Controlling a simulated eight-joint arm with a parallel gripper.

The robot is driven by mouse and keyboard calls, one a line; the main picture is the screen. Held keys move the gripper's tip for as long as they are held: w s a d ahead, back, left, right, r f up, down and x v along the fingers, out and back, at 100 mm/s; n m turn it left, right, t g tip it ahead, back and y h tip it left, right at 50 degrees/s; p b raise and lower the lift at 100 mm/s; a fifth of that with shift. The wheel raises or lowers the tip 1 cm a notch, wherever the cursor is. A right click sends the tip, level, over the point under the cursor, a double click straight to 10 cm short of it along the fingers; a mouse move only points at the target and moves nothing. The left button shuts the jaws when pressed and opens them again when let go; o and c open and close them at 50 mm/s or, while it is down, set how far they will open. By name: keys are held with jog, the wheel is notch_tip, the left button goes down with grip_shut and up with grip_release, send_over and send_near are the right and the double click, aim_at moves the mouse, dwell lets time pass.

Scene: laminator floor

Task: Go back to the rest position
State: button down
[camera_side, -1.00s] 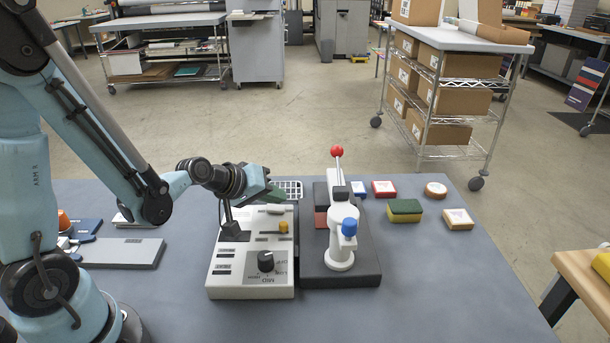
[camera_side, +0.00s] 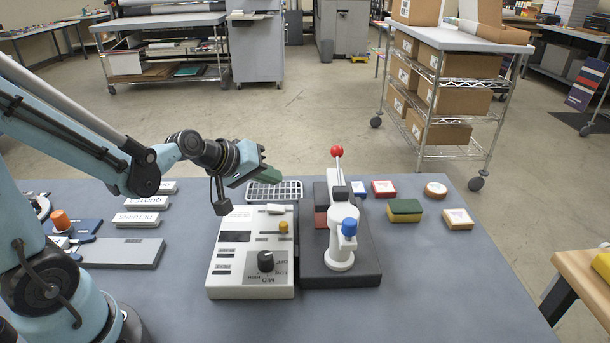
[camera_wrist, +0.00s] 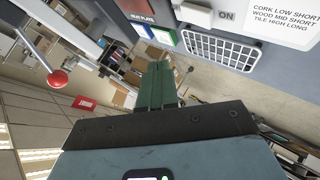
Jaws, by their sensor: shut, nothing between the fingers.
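My gripper (camera_side: 268,174) is in the air above the back edge of the white control box (camera_side: 225,281), in the side view. Its green fingers are shut with nothing between them, and they point right and slightly down. In the wrist view the shut fingers (camera_wrist: 161,86) stand in the middle. The control box has a black dial (camera_side: 266,261) and a yellow knob (camera_side: 283,227). My gripper appears clear of the box and the press.
A press with a red-balled lever (camera_side: 337,151) and a blue knob (camera_side: 349,227) stands right of the box. A white wire rack (camera_side: 288,191) lies behind it. Several blocks and a sponge (camera_side: 405,215) lie right. A grey plate (camera_side: 140,262) lies left.

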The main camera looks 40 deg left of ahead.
jog(key=shift+s+r, duration=0.1)
jog(key=shift+r, duration=0.3)
jog(key=s+d+r+m+g+y, duration=0.1)
jog(key=s+d+r+m+g, duration=0.1)
jog(key=s+m, duration=0.6)
jog(key=shift+s+d+r+m+g, duration=0.2)
jog(key=shift+s+d+m+g, duration=0.3)
jog(key=shift+s+d, duration=0.75)
jog(key=shift+s+a, duration=0.3)
jog(key=shift+a, duration=0.05)
